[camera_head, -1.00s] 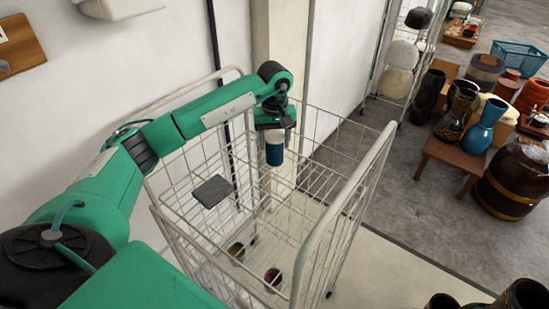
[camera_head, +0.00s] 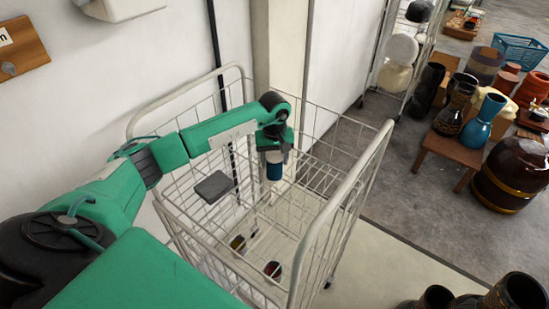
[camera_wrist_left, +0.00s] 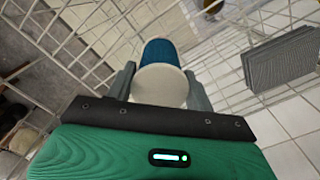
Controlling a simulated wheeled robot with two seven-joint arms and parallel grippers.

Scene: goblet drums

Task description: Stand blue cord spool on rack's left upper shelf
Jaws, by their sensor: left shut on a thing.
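The blue cord spool (camera_head: 274,171), with a pale cream end, hangs upright from my left gripper (camera_head: 272,157), inside the outline of the white wire rack (camera_head: 345,190). In the left wrist view, the spool's round cream end (camera_wrist_left: 160,85) sits between the two grey fingers, with its blue winding (camera_wrist_left: 162,52) beyond. The left gripper is shut on it. Wire mesh lies around and below the spool; I see no shelf touching it. My right gripper is not in view.
A grey slab (camera_head: 213,187) is at the rack's left side, left of the spool. A wooden stool (camera_head: 452,152) with drums and a dark barrel (camera_head: 513,174) stand at right.

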